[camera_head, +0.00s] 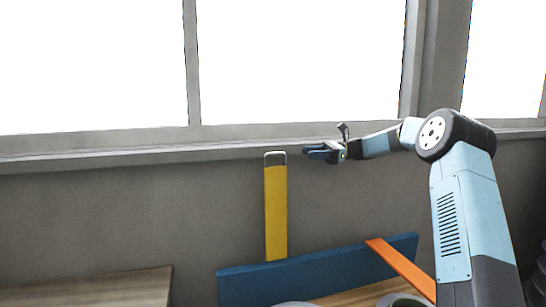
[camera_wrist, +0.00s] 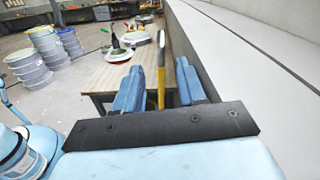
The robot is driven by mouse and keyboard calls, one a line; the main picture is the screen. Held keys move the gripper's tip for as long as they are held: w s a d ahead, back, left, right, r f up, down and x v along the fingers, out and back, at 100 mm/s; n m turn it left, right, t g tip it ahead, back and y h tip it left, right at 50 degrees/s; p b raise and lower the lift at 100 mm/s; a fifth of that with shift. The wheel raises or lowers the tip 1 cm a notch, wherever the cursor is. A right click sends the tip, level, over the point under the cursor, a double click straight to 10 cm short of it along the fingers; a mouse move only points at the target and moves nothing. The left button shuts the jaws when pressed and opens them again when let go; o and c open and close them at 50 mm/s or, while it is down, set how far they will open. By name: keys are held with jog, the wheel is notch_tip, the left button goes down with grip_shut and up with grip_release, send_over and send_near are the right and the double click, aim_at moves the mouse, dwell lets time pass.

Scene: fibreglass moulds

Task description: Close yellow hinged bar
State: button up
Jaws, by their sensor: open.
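The yellow hinged bar (camera_head: 276,212) stands upright in the head view, rising from behind a blue panel, with a grey metal loop at its top. My gripper (camera_head: 315,152) is just right of the bar's top, level with the loop, and points left towards it. In the wrist view the yellow bar (camera_wrist: 161,70) shows as a narrow upright strip between my two blue fingers (camera_wrist: 160,67). The fingers are open with nothing held. The bar looks to be beyond the fingertips; contact cannot be made out. The bar's hinge is hidden.
The blue panel (camera_head: 330,272) and an orange bar (camera_head: 402,267) lie below my arm. A wooden table (camera_head: 90,289) is at lower left. The wall and window ledge (camera_head: 120,158) run close behind. The wrist view shows a table (camera_wrist: 108,76) and drums (camera_wrist: 30,68).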

aim_at(285, 155)
jog(key=x, duration=1.3)
jog(key=shift+a, duration=0.15)
grip_shut()
